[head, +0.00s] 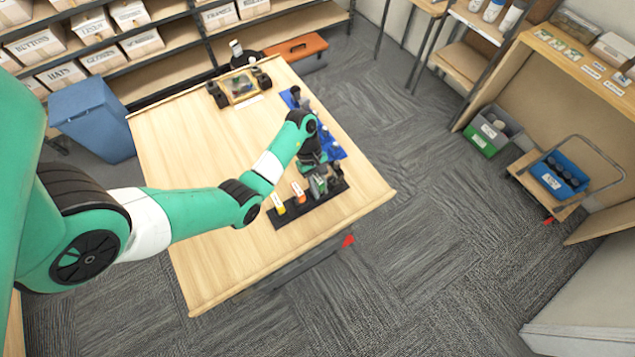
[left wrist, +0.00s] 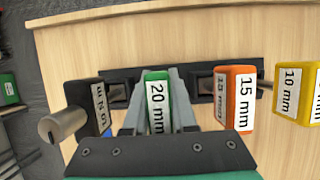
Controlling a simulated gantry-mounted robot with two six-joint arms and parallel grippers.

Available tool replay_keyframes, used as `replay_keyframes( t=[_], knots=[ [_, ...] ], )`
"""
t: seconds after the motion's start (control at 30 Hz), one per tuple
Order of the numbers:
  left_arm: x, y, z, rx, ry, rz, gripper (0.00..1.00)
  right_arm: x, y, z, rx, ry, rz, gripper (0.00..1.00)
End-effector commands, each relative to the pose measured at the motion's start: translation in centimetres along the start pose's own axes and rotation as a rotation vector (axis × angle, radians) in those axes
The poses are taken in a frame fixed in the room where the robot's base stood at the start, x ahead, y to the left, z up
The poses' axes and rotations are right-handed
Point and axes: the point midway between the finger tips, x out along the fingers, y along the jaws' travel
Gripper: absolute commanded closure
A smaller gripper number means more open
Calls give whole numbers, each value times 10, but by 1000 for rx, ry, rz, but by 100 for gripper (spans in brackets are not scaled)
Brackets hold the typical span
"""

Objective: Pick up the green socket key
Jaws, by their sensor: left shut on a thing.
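The green socket key (left wrist: 155,88) carries a "20 mm" label and sits between my left gripper's fingers in the left wrist view. My left gripper (left wrist: 157,105) is shut on it, above the black rack (left wrist: 190,82). In the head view my left gripper (head: 317,180) is at the rack (head: 325,204) near the table's front edge. An orange "15 mm" key (left wrist: 234,92) and a yellow "10 mm" key (left wrist: 292,92) stand to the right in the wrist view. A dark key (left wrist: 92,103) stands to the left. I cannot tell whether the green key still touches the rack. My right gripper is not in view.
The wooden table (head: 220,190) has clear room left of the rack. A blue mat (head: 331,147) with items lies behind the gripper. A small wooden-and-black device (head: 240,87) stands at the table's back. A blue bin (head: 92,115) stands on the floor beside the table.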

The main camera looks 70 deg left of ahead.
Motion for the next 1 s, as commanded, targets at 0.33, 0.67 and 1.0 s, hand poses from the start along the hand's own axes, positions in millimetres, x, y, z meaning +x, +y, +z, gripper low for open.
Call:
replay_keyframes(
  t=[0.33,0.67,1.0],
  knots=[
    [0,0,0,1,0,1,100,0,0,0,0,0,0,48],
    [-30,1,12,2,1,4,100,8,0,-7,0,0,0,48],
    [-93,0,38,1,-1,1,100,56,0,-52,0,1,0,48]
  ],
)
